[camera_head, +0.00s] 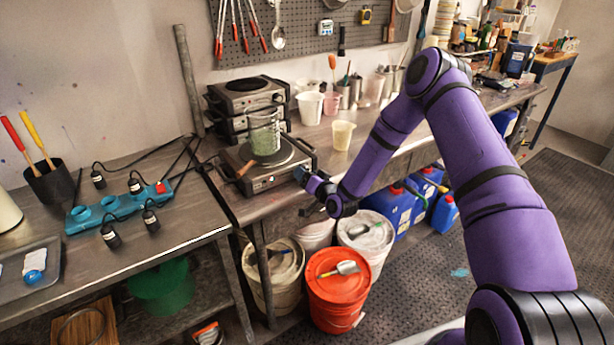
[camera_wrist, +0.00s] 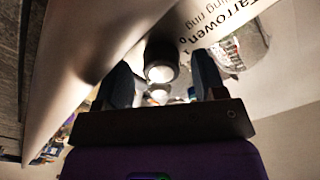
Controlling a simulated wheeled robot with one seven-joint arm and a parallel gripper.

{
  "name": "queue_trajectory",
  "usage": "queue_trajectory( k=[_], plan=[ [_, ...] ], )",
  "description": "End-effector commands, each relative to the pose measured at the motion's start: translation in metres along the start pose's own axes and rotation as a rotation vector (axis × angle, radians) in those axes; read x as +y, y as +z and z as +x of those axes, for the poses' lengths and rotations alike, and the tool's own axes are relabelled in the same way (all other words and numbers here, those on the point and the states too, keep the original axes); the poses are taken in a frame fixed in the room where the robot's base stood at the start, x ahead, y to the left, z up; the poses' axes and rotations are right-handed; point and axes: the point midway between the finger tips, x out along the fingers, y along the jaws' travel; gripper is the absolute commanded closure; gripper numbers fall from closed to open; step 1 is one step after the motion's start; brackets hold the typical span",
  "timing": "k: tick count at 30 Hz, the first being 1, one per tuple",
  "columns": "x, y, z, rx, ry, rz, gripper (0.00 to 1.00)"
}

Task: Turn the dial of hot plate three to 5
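A single hot plate (camera_head: 262,178) stands on the metal bench with a greenish glass beaker (camera_head: 264,135) on its top. Two more hot plates (camera_head: 245,100) are stacked behind it. In the wrist view, a dark round dial (camera_wrist: 161,58) with a bright end lies between the two fingers of my gripper (camera_wrist: 163,80). The fingers are apart, with gaps on both sides of the dial. The dial's setting cannot be read.
A printed pale panel (camera_wrist: 225,35) is close to the fingers in the wrist view. A yellowish cup (camera_head: 343,134) stands right of the hot plate. Buckets, including a red one (camera_head: 337,290), stand below the bench edge.

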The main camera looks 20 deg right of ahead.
Motion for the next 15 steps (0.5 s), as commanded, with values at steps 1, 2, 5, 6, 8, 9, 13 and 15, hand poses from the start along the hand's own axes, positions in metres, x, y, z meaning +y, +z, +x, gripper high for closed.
queue_trajectory(
  k=[1,2,5,6,8,9,13,15],
  plan=[
    [0.0,0.0,0.0,0.001,0.0,0.0,0.36],
    [0.0,0.0,0.0,0.001,0.0,0.0,0.36],
    [0.0,-0.001,-0.001,0.001,-0.001,-0.001,0.36],
    [0.0,-0.001,-0.002,0.001,0.0,-0.001,0.36],
    [0.0,-0.001,-0.006,0.002,0.0,-0.001,0.36],
    [0.0,-0.001,-0.01,0.002,0.0,-0.001,0.36],
    [0.0,-0.001,-0.031,0.0,0.001,0.0,0.36],
    [0.0,-0.001,-0.045,0.0,0.001,0.0,0.36]
  ],
)
